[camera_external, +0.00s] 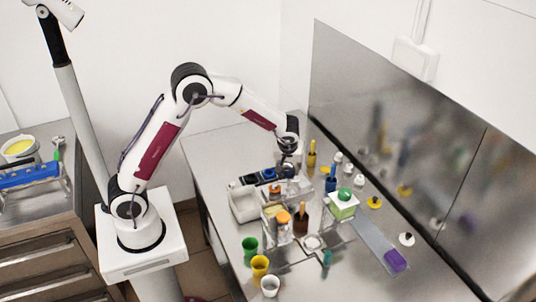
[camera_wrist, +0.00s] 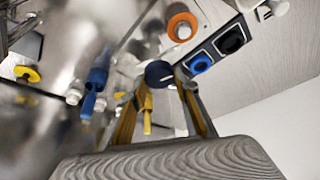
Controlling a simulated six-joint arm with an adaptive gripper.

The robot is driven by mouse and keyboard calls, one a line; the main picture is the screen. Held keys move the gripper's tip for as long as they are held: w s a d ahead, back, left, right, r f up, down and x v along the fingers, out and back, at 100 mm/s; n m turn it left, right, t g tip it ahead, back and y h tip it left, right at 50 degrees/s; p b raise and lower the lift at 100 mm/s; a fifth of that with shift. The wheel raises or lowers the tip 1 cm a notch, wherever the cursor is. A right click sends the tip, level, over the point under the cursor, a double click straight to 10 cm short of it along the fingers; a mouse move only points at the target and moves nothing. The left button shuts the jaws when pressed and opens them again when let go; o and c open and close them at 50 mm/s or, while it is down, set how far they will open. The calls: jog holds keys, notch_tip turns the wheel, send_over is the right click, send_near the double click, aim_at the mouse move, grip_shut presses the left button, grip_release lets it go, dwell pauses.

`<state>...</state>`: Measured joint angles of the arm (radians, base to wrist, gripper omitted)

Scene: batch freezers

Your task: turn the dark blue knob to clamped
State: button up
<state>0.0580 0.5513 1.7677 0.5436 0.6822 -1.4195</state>
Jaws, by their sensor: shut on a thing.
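The dark blue knob (camera_wrist: 158,73) shows as a round dark cap in the wrist view. My gripper (camera_wrist: 160,80) has its two fingers on either side of the knob, closed on it. In the external view my gripper (camera_external: 288,160) points down over the equipment at the back of the bench. The knob cannot be made out there, and the gripper covers that spot. No clamped marking can be read in either view, so the knob's turn angle cannot be told.
A dark panel with a blue ring (camera_wrist: 200,63) and an orange ring (camera_wrist: 182,27) lie close to the knob. A blue-handled tool (camera_external: 331,180) and a yellow-handled tool (camera_external: 311,158) stand nearby. Coloured cups (camera_external: 260,266) stand at the front. A steel splashback (camera_external: 400,130) bounds the bench.

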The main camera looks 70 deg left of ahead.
jog(key=shift+f+n+g, duration=0.1)
jog(key=shift+n+g, duration=0.6)
jog(key=shift+n, duration=1.3)
jog(key=o, duration=1.1)
jog(key=shift+m, duration=0.5)
jog(key=shift+m+t, duration=0.8)
jog(key=shift+m, duration=0.8)
jog(key=shift+m+t+h, duration=0.3)
jog(key=shift+m+h, duration=0.2)
jog(key=shift+m, duration=0.8)
jog(key=shift+m+t+h, duration=0.3)
jog(key=shift+m, duration=0.8)
